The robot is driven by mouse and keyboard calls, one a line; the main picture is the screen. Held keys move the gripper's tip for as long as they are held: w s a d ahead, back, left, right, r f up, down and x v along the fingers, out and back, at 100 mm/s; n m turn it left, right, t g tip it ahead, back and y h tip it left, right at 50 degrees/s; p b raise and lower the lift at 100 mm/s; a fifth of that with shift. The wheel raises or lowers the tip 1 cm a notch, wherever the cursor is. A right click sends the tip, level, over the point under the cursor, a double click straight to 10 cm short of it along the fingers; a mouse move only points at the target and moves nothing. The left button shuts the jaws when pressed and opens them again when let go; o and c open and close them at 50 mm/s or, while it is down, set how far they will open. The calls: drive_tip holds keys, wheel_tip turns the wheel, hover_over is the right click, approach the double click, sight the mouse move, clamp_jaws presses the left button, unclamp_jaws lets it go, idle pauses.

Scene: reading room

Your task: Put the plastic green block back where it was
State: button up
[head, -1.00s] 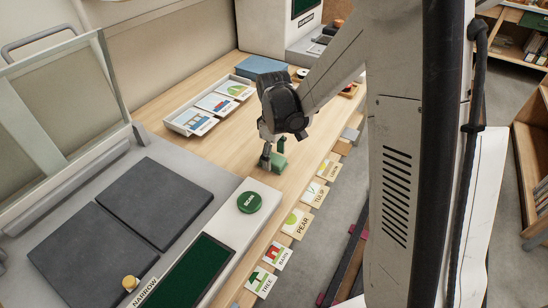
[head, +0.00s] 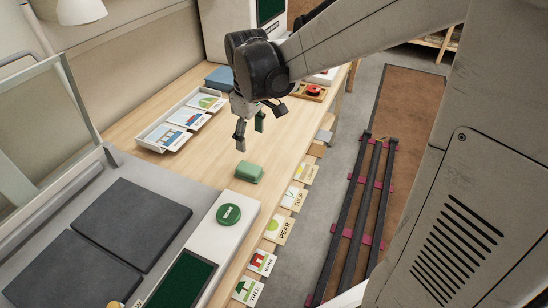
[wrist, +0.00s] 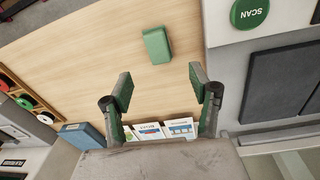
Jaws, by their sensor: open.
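The green block (head: 249,173) lies on the wooden tabletop just beyond the round green SCAN button (head: 228,214). It also shows in the wrist view (wrist: 157,46), lying by itself with bare wood around it. My gripper (head: 250,132) is open and empty, raised above the table and behind the block in the head view. In the wrist view my gripper's two fingers (wrist: 165,92) are spread wide, with nothing between them, and the block is ahead of them, apart from both.
A white tray (head: 144,144) of picture cards stands at the left. Word cards such as PEAR (head: 279,230) line the table's right edge. A blue box (head: 220,77) and a small wooden tray with a red round piece (head: 314,91) are farther back. Dark pads (head: 132,222) lie front left.

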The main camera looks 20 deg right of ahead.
drive_tip(key=s+r+m+t, duration=0.3)
drive_tip(key=s, duration=0.6)
drive_tip(key=s+r+m+t, duration=0.3)
drive_tip(key=s, duration=0.6)
drive_tip(key=shift+s+r+m, duration=0.15)
drive_tip(key=shift+s+m, duration=0.05)
drive_tip(key=shift+m, duration=0.2)
